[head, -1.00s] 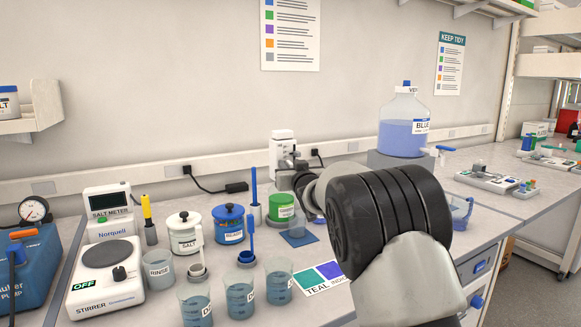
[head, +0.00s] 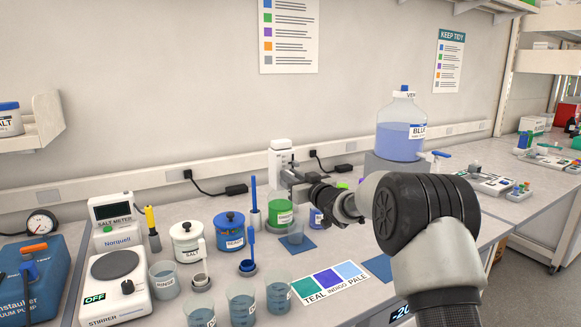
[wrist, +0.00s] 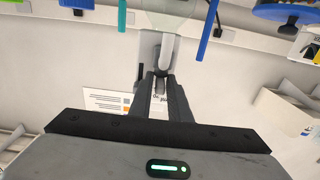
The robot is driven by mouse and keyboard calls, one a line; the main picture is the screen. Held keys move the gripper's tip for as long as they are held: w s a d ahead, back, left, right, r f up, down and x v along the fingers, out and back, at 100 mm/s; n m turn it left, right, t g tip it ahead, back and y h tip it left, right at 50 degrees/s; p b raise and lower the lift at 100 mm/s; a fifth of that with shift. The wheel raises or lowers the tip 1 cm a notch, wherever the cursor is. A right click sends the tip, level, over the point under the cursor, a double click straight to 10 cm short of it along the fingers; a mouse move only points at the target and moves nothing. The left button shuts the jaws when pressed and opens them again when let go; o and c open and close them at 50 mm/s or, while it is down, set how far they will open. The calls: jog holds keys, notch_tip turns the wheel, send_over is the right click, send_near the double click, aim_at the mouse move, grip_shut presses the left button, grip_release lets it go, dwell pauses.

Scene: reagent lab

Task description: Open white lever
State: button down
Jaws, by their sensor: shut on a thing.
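A white bottle-like unit (head: 280,158) stands upright at the back of the bench, against the wall. My gripper (head: 287,174) is in front of it and covers its lower part in the head view. In the wrist view my gripper (wrist: 161,82) has its two dark fingers close together, with a pale bar, the white lever (wrist: 168,50), between their tips. The lever's far end is hard to make out against the pale background. In the head view the lever is too small and hidden to tell apart.
A large blue-liquid bottle (head: 401,135) stands to the right. A colour card (head: 330,283) lies flat in front.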

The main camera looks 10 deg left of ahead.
jog(key=c, duration=1.8)
grip_release()
jog(key=v, duration=1.7)
jog(key=shift+s, duration=0.2)
jog(key=shift+d, duration=0.1)
